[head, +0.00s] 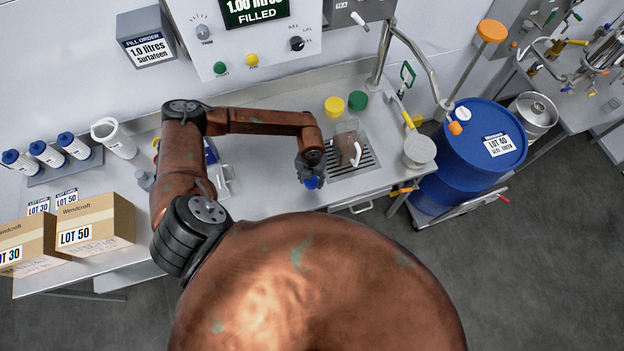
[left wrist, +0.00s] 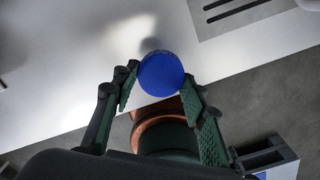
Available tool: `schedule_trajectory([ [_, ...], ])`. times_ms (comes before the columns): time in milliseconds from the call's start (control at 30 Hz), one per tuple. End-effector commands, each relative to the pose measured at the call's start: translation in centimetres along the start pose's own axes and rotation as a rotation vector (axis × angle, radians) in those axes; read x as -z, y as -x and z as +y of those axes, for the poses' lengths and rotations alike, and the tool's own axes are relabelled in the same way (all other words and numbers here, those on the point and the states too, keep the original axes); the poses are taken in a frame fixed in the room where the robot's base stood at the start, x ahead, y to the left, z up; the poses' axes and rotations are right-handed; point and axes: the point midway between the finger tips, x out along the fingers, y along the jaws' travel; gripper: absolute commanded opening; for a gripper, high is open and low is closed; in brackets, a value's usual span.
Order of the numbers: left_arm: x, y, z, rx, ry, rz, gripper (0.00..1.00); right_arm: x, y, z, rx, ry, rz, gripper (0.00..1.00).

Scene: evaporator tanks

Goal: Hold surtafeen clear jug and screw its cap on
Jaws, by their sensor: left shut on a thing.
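The clear jug (head: 343,143), greyish with a white handle, stands on the slotted drain grate (head: 364,166) of the steel bench. Its mouth is hard to make out. My left gripper (head: 311,178) is shut on a blue cap (head: 314,183), held near the bench's front edge, left of the jug and apart from it. In the left wrist view the blue cap (left wrist: 161,73) sits between the tips of the two green fingers (left wrist: 162,88). My right gripper is in neither view.
Yellow (head: 334,105) and green (head: 357,100) caps lie behind the jug. A round grey-white container (head: 419,150) stands right of the grate, and a blue drum (head: 480,155) beyond. Boxes (head: 95,222) and bottles (head: 48,154) are at left. The display (head: 255,10) reads 1.00 litres filled.

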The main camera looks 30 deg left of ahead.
Motion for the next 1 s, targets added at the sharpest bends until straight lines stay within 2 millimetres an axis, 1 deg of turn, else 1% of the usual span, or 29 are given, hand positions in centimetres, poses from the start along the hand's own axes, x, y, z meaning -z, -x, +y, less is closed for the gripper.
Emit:
schedule_trajectory([
  [33,0.9,1.4,-0.2,0.002,-0.005,-0.003,0.30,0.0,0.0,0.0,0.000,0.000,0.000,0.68],
  [100,2.2,3.0,-0.6,0.002,-0.004,-0.004,0.30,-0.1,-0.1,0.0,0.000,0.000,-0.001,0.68],
  [200,4.9,4.0,-1.3,0.002,-0.005,0.001,0.30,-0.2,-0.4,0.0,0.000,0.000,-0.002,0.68],
  [300,6.9,5.0,-1.8,0.002,-0.004,-0.002,0.30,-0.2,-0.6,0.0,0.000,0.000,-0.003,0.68],
  [400,8.7,5.7,-2.3,0.002,-0.002,0.000,0.30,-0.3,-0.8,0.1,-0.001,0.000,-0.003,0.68],
  [500,9.8,6.3,-2.6,0.001,-0.002,-0.001,0.30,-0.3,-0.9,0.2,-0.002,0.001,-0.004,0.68],
  [700,10.9,6.8,-2.9,0.000,0.001,-0.002,0.30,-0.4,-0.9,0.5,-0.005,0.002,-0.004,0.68],
  [1000,11.0,6.9,-2.9,0.000,0.001,-0.002,0.30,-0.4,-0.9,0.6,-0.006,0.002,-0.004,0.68],
])
